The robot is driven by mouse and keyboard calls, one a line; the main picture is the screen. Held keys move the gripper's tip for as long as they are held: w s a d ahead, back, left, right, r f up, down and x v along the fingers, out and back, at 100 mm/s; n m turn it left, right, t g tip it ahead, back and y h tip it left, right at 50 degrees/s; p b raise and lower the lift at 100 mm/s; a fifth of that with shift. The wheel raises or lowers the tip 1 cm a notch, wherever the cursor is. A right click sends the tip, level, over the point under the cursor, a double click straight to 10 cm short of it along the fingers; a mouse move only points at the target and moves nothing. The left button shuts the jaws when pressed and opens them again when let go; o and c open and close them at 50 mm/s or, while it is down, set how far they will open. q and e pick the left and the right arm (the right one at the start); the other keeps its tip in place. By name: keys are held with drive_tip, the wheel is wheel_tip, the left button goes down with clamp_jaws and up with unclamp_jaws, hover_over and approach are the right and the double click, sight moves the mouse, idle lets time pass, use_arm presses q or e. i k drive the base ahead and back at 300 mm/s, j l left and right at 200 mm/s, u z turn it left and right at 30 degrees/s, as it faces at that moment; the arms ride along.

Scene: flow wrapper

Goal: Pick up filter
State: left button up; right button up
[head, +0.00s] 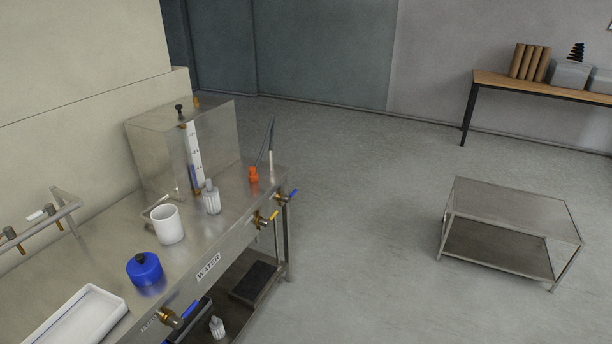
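A whitish ribbed cartridge with a narrow neck, which looks like a filter (212,199), stands upright on the steel bench (118,240), right of a white cup (167,225). A second similar ribbed piece, perhaps another filter (217,327), is low down by the bench's lower shelf, partly cut off by the frame's bottom edge. I cannot tell which one the task means. Neither of my grippers is in view.
The bench also holds a steel tank (215,130), a blue lidded pot (145,269), a white tray (112,312) and an orange piece (253,175). Valves (266,220) stick out of its front. A low steel table (510,210) stands right; the floor between is clear.

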sight(210, 194)
drive_tip(key=i+l+z, duration=0.2)
drive_tip(key=i, duration=0.65)
drive_tip(key=i+l+z, duration=0.15)
drive_tip(key=i, duration=0.7)
drive_tip(key=i+u, duration=0.45)
drive_tip(key=i+l+u, duration=0.2)
drive_tip(key=u, duration=0.2)
drive_tip(key=i+l+u, duration=0.2)
drive_tip(key=u, duration=0.25)
drive_tip(key=i+l+u, duration=0.3)
drive_tip(key=u, duration=0.15)
drive_tip(key=l, duration=0.1)
